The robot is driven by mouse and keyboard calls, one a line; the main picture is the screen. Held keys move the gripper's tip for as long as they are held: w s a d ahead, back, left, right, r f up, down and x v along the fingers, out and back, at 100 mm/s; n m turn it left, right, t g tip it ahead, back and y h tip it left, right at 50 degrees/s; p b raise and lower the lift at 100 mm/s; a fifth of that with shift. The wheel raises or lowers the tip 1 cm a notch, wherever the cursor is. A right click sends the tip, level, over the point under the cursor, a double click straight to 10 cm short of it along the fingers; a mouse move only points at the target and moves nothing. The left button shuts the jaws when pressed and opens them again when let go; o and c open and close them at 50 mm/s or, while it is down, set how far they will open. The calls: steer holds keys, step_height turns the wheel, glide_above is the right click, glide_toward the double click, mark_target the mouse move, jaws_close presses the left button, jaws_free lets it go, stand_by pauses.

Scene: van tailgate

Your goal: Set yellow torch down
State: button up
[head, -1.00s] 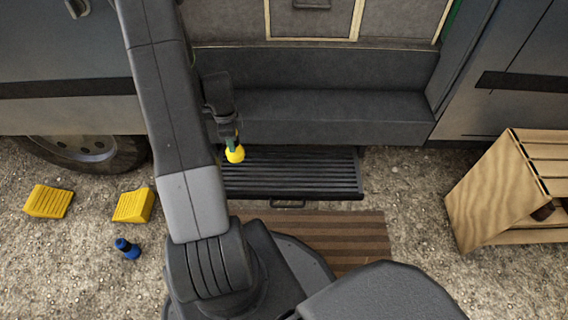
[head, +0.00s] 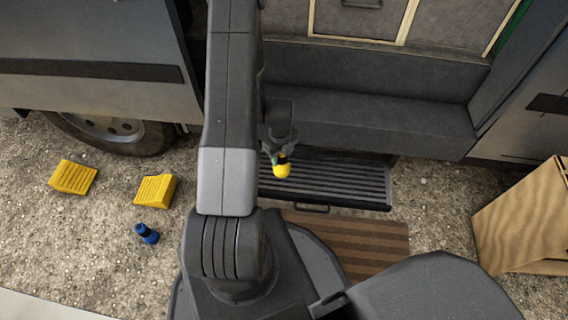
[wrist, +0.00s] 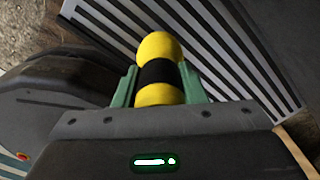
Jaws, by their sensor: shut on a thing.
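The yellow torch (head: 282,171) has a black band round its middle, clear in the wrist view (wrist: 158,72). My gripper (head: 277,157) is shut on the torch, with a green finger on each side of it in the wrist view (wrist: 160,88). In the head view the torch's yellow end shows below the gripper, over the ribbed step (head: 340,183) of the van. I cannot tell how high above the step it is. My arm hides the area left of the gripper.
A striped brown mat (head: 370,240) lies on the gravel in front of the step. Two yellow wheel chocks (head: 73,177) (head: 156,189) and a blue torch-like object (head: 147,233) are on the gravel at left.

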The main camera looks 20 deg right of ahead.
mark_target(282, 163)
steer(key=shift+s+f+b, duration=0.2)
steer(key=shift+f+b, duration=0.35)
steer(key=shift+f, duration=1.3)
steer(key=shift+f, duration=0.2)
steer(key=o, duration=1.1)
steer(key=shift+r, duration=0.15)
step_height(282, 163, up, 12)
steer(key=p, duration=0.4)
steer(key=shift+r, duration=0.1)
